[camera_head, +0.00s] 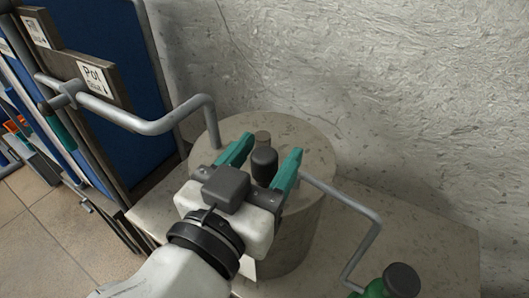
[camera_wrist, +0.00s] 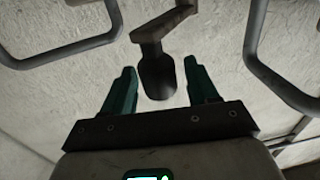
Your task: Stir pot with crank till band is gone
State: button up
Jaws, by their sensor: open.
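A round grey stone-like pot (camera_head: 318,150) stands on a pale bench. Above its top is the crank's dark rounded knob (camera_head: 264,163). In the wrist view the dark knob (camera_wrist: 157,78) hangs from a brown-grey crank arm (camera_wrist: 160,24). My gripper (camera_head: 268,150) is over the pot, its teal fingers open on either side of the knob. In the wrist view my gripper (camera_wrist: 162,82) shows gaps between the knob and both fingers. My gripper hides part of the pot's top and front. I see no band in these views.
A grey bent pipe (camera_head: 150,120) reaches the pot from the left, and another rod (camera_head: 365,225) runs right. A dark-capped green object (camera_head: 395,282) sits at the bottom right. A blue panel with a "Pot" sign (camera_head: 97,83) stands left. A rough wall (camera_head: 400,80) closes the back.

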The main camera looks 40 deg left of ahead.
jog(key=shift+c, duration=0.3)
grip_shut()
